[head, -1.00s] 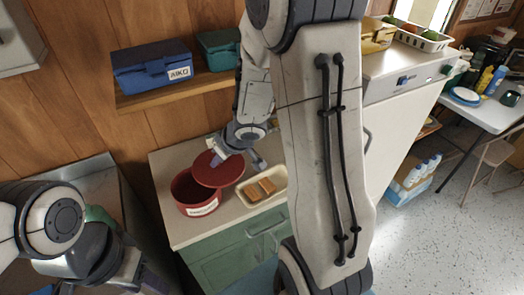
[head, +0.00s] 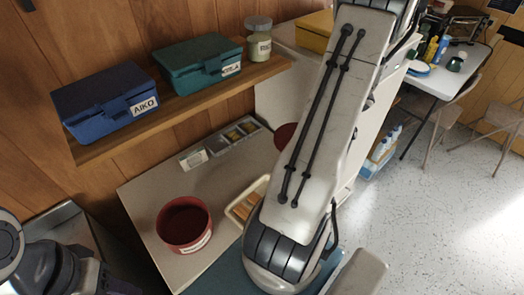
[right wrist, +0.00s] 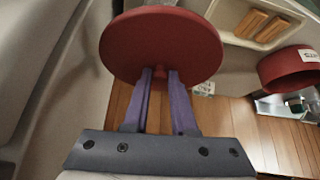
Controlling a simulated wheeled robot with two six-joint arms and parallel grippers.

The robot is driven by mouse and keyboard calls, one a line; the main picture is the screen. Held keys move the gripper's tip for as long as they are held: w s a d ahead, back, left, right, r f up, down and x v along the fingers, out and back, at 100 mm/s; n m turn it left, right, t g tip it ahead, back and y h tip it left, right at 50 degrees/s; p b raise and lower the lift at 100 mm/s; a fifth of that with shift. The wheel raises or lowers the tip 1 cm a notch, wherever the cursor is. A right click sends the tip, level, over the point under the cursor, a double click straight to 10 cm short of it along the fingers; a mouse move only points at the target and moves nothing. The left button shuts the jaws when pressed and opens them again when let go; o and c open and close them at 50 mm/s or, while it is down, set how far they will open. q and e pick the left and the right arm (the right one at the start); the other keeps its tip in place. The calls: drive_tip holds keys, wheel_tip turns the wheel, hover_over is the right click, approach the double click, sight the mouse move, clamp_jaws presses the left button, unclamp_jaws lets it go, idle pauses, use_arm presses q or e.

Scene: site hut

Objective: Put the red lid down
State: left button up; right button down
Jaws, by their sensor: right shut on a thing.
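The red lid (right wrist: 160,42) is gripped by its knob in my right gripper (right wrist: 160,78), whose purple fingers are shut on it. In the head view only part of the lid (head: 284,134) shows, right of the counter's back, behind my right arm, which hides that gripper. The open red pot (head: 185,224) stands on the counter (head: 140,200), apart from the lid; it also shows at the right of the right wrist view (right wrist: 290,70). My left gripper (head: 118,287) is at the lower left edge, and its fingers are not clear.
A grey divided container (head: 240,136) and a small label card (head: 193,159) stand at the counter's back. A shelf (head: 180,108) above holds blue and green boxes. Bare counter surrounds the pot's back.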

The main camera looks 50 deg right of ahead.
drive_tip(key=shift+w+a+f+b, duration=0.25)
drive_tip(key=shift+w+a+f, duration=0.2)
drive_tip(key=shift+w+f, duration=1.4)
drive_tip(key=shift+w+a+f+b, duration=0.25)
drive_tip(key=shift+w+a+f, duration=0.25)
drive_tip(key=shift+w+f, duration=1.35)
drive_tip(key=shift+w+a+f+b, duration=0.25)
drive_tip(key=shift+w+a+f, duration=0.2)
drive_tip(key=shift+w+f, duration=1.35)
drive_tip(key=shift+w+f, duration=0.1)
drive_tip(key=shift+f, duration=0.05)
drive_tip(key=shift+f, duration=0.35)
drive_tip(key=c, duration=0.7)
unclamp_jaws()
